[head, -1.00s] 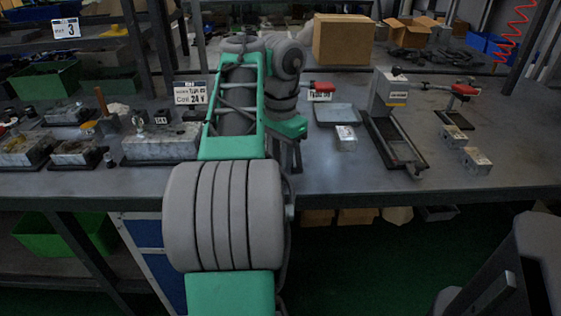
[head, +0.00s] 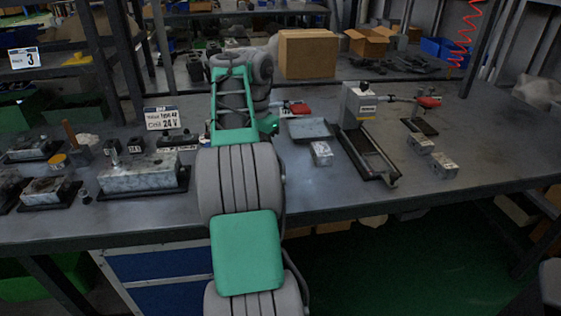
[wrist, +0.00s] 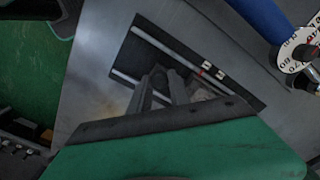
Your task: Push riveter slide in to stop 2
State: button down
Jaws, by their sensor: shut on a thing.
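In the wrist view a dark rail bed (wrist: 145,45) shows parallel rails, a small red mark and white tags (wrist: 213,72). My gripper (wrist: 165,85) reaches down over it with its two grey fingers close together. It appears shut on the riveter slide, though the gripped part is mostly hidden between the fingers and my dark wrist edge. In the head view my arm covers the gripper and most of what lies under it. A red handle (head: 299,108) sticks out just right of my wrist.
A grey press with a dark railed base (head: 368,155) and red lever (head: 429,102) stands to the right. A small metal block (head: 321,153) and grey tray (head: 309,128) lie nearer. Valve blocks (head: 140,177) fill the left. A dial (wrist: 298,50) and blue handle (wrist: 262,15) are upper right.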

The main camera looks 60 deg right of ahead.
jog(key=shift+w+d, duration=0.15)
jog(key=c, duration=1.2)
grip_release()
jog(key=shift+r, duration=0.1)
notch_tip(320, 180, up, 8)
jog(key=p, duration=0.6)
jog(key=shift+p, duration=0.4)
jog(key=shift+f, duration=0.2)
jog(key=shift+c, duration=0.2)
